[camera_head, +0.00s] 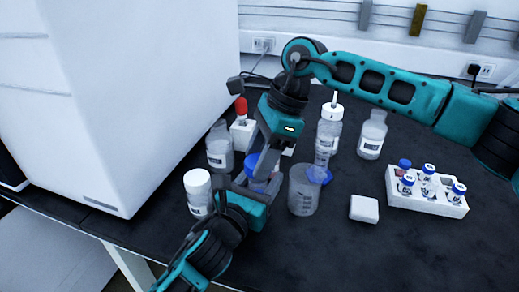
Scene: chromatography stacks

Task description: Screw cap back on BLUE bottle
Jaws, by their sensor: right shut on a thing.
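A blue cap (254,164) shows among my grippers at the middle of the bench, and my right gripper (264,152), coming down from above, is shut on it. My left gripper (257,184) reaches in from the lower left, directly below the right one. The bottle under the blue cap is mostly hidden by both grippers, so I cannot tell whether the cap sits on its neck or whether the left fingers are closed on it.
Close around stand a white-capped bottle (198,193), clear bottles (219,148) (372,135), a wash bottle (328,132) and a beaker (303,192). A small white block (364,208) and a vial rack (430,205) lie right. A large white instrument (135,90) fills the left.

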